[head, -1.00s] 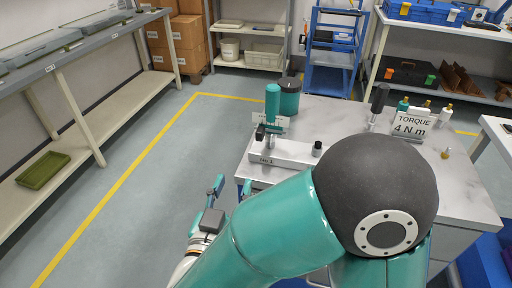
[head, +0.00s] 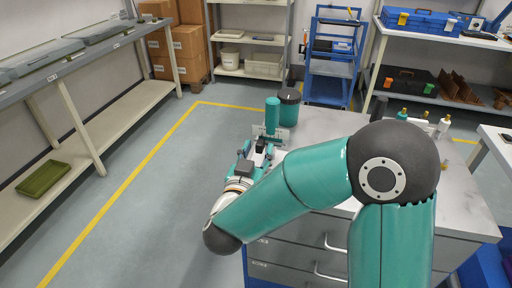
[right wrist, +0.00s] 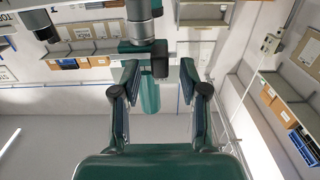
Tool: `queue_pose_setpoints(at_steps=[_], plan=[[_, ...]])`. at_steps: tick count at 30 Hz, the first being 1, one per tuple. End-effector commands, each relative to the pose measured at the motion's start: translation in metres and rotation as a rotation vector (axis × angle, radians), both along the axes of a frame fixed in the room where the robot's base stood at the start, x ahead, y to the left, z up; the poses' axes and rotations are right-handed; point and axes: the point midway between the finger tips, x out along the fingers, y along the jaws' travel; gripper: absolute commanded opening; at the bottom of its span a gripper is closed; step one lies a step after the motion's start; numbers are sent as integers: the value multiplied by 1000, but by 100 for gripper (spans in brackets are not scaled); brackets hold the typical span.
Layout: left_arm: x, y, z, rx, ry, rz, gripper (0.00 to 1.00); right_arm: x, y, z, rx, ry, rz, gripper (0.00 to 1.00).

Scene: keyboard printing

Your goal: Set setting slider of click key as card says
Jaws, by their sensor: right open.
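The click key (head: 272,114) shows as an upright teal handle on the bench in the head view. Its lower part and base are mostly hidden by my right gripper. In the right wrist view its teal body (right wrist: 150,97) appears between the fingers, with a black block (right wrist: 160,60) beside it, possibly the setting slider. My right gripper (right wrist: 159,73) is open, with a finger on either side of the teal body; I cannot tell whether either touches it. It also shows in the head view (head: 261,150). The card is hidden behind my right arm. My left gripper is not in view.
A dark-lidded teal pot (head: 289,107) stands just behind the key. Several small bottles (head: 423,118) stand at the bench's back right. My right arm covers much of the grey bench (head: 330,122). Open floor (head: 150,200) lies to the left.

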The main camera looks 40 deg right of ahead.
Motion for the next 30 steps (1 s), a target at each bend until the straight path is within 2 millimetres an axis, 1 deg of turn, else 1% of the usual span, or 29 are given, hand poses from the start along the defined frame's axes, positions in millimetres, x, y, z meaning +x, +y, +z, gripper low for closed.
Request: queue_pose_setpoints(at_steps=[1, 5, 14, 21, 22, 30], plan=[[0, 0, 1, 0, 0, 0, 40, 3, -5, 0, 0, 0, -4, 44], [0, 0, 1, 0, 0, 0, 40, 8, -10, 0, 0, 0, -1, 44], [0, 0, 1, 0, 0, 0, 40, 9, -10, 0, 0, 0, 1, 44], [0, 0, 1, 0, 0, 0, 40, 9, -10, 0, 0, 0, 1, 4], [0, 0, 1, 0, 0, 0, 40, 9, -10, 0, 0, 0, 1, 0], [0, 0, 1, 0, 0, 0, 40, 9, -9, 0, 0, 0, 2, 0]])
